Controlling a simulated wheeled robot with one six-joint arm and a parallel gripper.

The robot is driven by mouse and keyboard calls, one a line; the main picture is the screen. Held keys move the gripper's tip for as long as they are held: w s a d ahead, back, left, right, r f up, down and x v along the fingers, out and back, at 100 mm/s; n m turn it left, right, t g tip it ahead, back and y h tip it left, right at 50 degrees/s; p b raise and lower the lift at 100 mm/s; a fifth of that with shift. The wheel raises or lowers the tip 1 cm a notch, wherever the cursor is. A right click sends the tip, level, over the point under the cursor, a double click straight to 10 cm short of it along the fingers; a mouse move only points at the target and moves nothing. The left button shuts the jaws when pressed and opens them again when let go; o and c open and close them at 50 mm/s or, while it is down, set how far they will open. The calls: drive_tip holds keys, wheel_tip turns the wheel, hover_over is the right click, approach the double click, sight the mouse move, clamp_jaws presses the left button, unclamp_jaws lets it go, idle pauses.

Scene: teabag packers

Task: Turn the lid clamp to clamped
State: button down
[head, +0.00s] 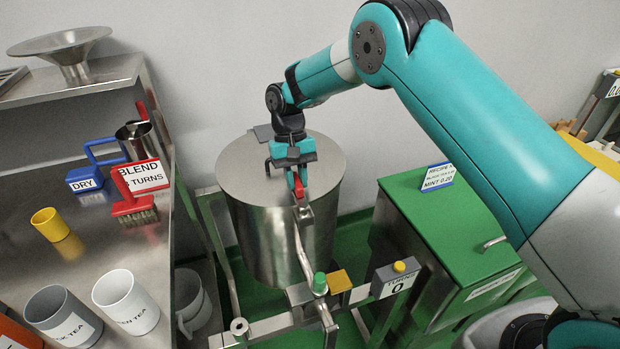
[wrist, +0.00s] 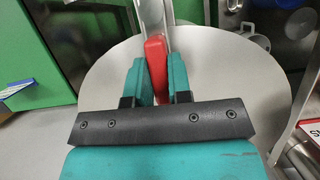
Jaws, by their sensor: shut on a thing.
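The lid clamp's red handle (head: 299,187) is at the front rim of a steel drum (head: 268,230). My gripper (head: 296,178) is above the drum's front edge, pointing down, with its teal fingers shut on the red handle. In the wrist view the red handle (wrist: 155,56) stands between the two fingers (wrist: 156,80), over the round grey lid (wrist: 240,75). My gripper hides part of the clamp, so whether it is clamped cannot be told.
A steel bench (head: 150,262) at left holds a yellow cup (head: 50,224), mugs and brushes. A green cabinet (head: 430,213) stands at right. A counter box (head: 396,279) and green knob (head: 319,283) are on the frame before the drum.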

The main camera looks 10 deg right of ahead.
drive_tip(key=shift+s+a+f+n, duration=0.1)
drive_tip(key=shift+a+f+n, duration=0.05)
drive_tip(key=shift+n, duration=0.15)
drive_tip(key=c, duration=1)
unclamp_jaws()
drive_tip(key=shift+c, duration=0.2)
